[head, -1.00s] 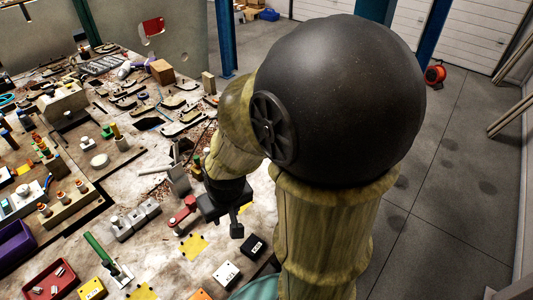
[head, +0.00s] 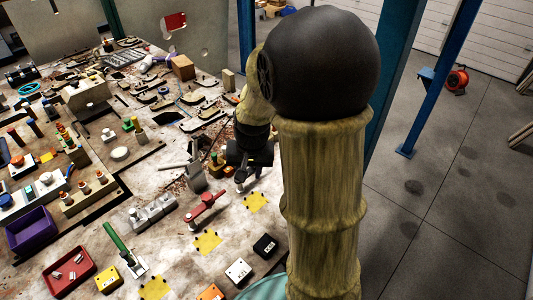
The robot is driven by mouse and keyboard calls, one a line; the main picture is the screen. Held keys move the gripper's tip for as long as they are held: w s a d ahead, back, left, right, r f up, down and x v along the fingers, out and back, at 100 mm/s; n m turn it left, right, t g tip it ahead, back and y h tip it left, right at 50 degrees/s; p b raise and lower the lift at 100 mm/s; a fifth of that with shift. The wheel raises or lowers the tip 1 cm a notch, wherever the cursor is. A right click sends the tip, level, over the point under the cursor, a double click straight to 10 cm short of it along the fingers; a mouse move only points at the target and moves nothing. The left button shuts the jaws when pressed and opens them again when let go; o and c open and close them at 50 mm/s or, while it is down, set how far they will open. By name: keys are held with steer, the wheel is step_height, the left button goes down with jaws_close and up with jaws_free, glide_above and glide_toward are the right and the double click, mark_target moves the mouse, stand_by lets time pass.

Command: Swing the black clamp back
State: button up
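My gripper (head: 241,183) is over the right part of the workbench, pointing down, with its dark body above it. It is small and dark here, so I cannot tell whether its fingers are open or shut, or whether they touch anything. I cannot clearly make out the black clamp; it may be hidden by or blend into my dark gripper. A red-handled clamp (head: 205,206) lies low just left of and nearer than my gripper. A green-handled clamp (head: 119,240) has its handle tilted up, farther to the left and nearer.
A grey block (head: 196,178) stands left of my gripper. A row of grey blocks (head: 152,213), a red tray (head: 68,272), a purple bin (head: 31,231) and a black box (head: 265,247) are on the workbench. Many loose parts crowd its far side. Open floor lies to the right.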

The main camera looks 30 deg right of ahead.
mark_target(253, 169)
steer(key=w+d+r+m+p, duration=0.1)
steer(key=w+d+m+p, duration=0.1)
steer(key=w+d+m, duration=0.7)
steer(key=w+d, duration=0.5)
steer(key=d, duration=0.1)
steer(key=shift+y, duration=0.4)
steer(key=p+x, duration=0.4)
steer(key=x, duration=1.3)
steer(key=shift+f+p, duration=0.25)
steer(key=shift+p, duration=0.05)
jaws_close()
